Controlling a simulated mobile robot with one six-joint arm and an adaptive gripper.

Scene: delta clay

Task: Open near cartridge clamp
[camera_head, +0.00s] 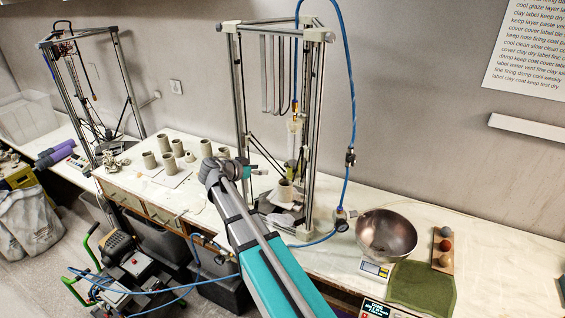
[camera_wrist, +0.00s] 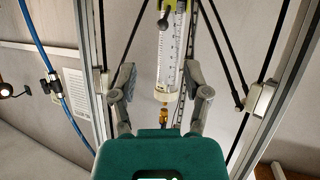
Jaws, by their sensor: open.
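The near cartridge (camera_head: 295,135) is a clear, scaled syringe-like tube upright inside the near printer frame. It also shows in the wrist view (camera_wrist: 170,55), with a pale collar and a brass fitting at one end. A yellow-green part, which looks like the cartridge clamp (camera_head: 291,164), sits at the tube's lower end. It shows at the top edge of the wrist view (camera_wrist: 166,19). Whether it is open or shut I cannot tell. My gripper (camera_wrist: 160,76) is open and empty, its fingers on either side of the tube in the picture. In the head view my gripper (camera_head: 257,171) is left of the clamp.
The printer's upright posts (camera_head: 312,120) and thin black rods surround the cartridge closely. A blue hose (camera_head: 350,95) loops down the right side. A clay pot (camera_head: 285,189) stands below the clamp. A metal bowl (camera_head: 386,234) is to the right, and several clay cups (camera_head: 165,143) to the left.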

